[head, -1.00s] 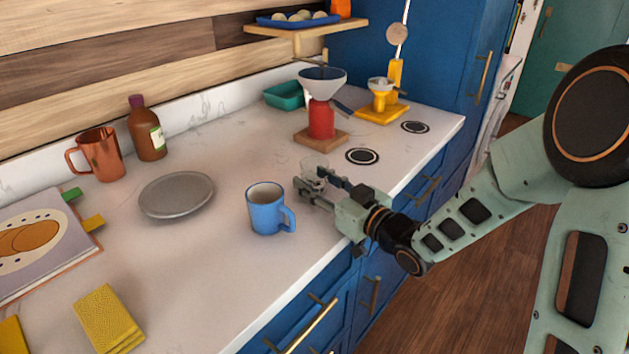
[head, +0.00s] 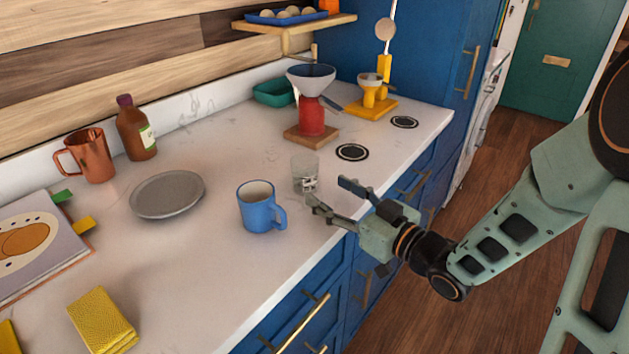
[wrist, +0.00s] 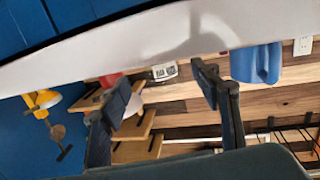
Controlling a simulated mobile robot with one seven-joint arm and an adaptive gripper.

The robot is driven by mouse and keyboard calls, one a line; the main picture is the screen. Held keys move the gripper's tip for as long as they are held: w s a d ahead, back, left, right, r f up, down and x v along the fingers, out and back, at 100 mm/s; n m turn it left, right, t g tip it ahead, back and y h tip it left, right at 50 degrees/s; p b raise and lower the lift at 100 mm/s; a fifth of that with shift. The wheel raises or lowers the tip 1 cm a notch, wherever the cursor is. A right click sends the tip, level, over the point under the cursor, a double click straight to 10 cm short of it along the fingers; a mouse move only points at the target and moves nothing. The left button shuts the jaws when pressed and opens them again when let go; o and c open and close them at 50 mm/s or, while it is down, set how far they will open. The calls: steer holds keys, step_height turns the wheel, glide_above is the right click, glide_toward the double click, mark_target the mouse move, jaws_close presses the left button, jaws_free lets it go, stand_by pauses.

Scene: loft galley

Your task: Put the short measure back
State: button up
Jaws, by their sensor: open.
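A short clear glass measure (head: 305,173) with dark and white markings stands upright on the white counter, right of the blue mug (head: 261,207). My gripper (head: 328,192) is open and empty at the counter's front edge, close to the glass but apart from it. In the wrist view the open fingers (wrist: 162,86) frame the glass's marked part (wrist: 165,72), which lies beyond the tips. The blue mug (wrist: 257,62) also shows there, at the right. The glass's clear wall is hard to make out in the wrist view.
A red pot-like holder with a funnel (head: 311,117) stands on a wooden block behind the glass. Two dark round discs (head: 352,152) lie on the counter to the right. A grey plate (head: 168,194) lies left of the mug. A yellow stand (head: 370,105) is farther back.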

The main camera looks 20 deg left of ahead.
steer(key=shift+v, duration=1.85)
